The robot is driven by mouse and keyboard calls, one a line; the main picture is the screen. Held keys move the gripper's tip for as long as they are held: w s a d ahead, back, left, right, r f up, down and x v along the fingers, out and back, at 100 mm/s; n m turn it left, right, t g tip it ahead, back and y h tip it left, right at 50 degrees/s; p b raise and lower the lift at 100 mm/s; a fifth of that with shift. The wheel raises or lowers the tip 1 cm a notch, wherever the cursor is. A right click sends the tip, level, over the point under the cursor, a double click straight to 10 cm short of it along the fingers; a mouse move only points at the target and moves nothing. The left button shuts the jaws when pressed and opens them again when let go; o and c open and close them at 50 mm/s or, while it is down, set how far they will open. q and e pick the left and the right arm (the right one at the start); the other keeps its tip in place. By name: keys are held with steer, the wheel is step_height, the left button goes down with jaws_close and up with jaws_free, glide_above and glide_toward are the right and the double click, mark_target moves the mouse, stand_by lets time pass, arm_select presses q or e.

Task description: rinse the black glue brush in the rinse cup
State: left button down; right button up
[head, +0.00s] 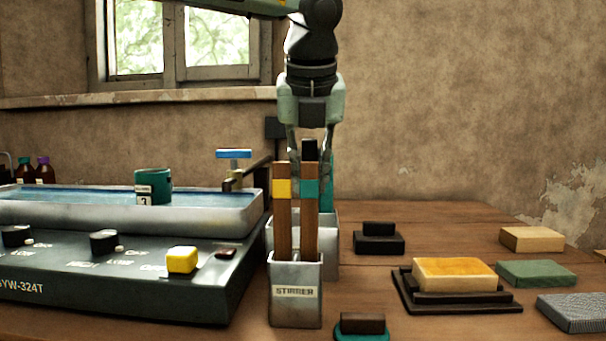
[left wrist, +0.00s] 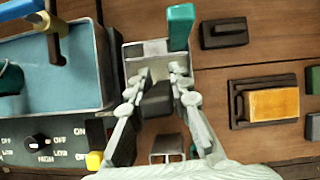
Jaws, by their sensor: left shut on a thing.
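My left gripper (head: 309,152) reaches down from above and is shut on the black brush (head: 310,147), whose dark handle also shows between the fingers in the left wrist view (left wrist: 154,98). The brush's lower end is hidden behind the wooden stirrers in the head view. A grey metal container (head: 331,240) stands behind the stirrer holder, just below my gripper; a teal handle (left wrist: 180,27) rises from it. I cannot tell whether the black brush's tip is inside it. No label reading rinse is visible; a teal cup (head: 154,187) with a tag stands at the water bath.
The stirrer holder (head: 296,300) with two wooden sticks stands in front. The bath (head: 130,222) and its control panel fill the left. A black block (head: 378,240), a yellow pad on a dark tray (head: 458,306) and several blocks lie right. Bare table shows at back right.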

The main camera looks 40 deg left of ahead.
arm_select(q)
steer(key=shift+s+a+b, duration=0.3)
steer(key=shift+a+b, duration=0.1)
stand_by(0.7)
steer(key=shift+r+p, duration=2.65)
steer(key=shift+r, duration=0.85)
